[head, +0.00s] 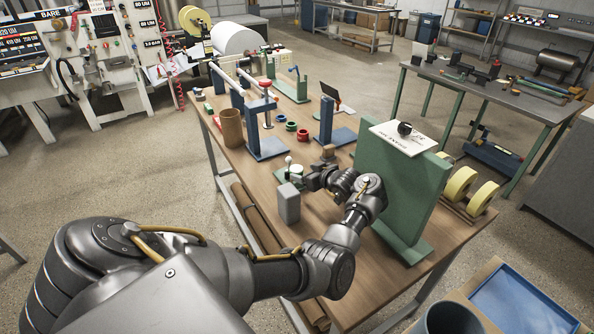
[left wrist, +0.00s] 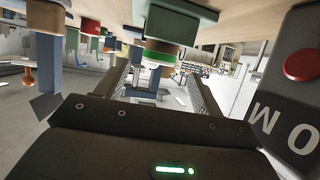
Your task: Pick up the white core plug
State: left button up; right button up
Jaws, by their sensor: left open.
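A small round piece with a white top and a green band, which looks like the white core plug (head: 296,170), stands at the near left part of the wooden table, by a small green block. In the left wrist view, which is upside down, the plug (left wrist: 156,65) shows between the fingers, with a brown part and a green block (left wrist: 175,22) behind it. My left gripper (head: 308,181) is open, right beside the plug. I cannot tell if a finger touches it. My right gripper is out of view.
A grey box (head: 289,205) stands close in front of the gripper; its red button (left wrist: 301,64) shows in the wrist view. A tall green panel (head: 400,190) stands to the right. A brown tube (head: 231,128), blue stands (head: 267,145) and coloured rings (head: 302,135) are farther back.

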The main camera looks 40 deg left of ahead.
aim_at(298, 169)
pick_arm(q)
jog(key=x, duration=0.3)
jog(key=shift+w+a+f, duration=0.1)
jog(key=shift+a, duration=0.05)
jog(key=shift+c, duration=0.3)
jog(key=c, duration=1)
jog(key=shift+r, duration=0.75)
jog(key=s+d+r+b, duration=0.1)
jog(key=s+r, duration=1)
jog(key=s, duration=0.3)
jog(key=shift+r, duration=0.3)
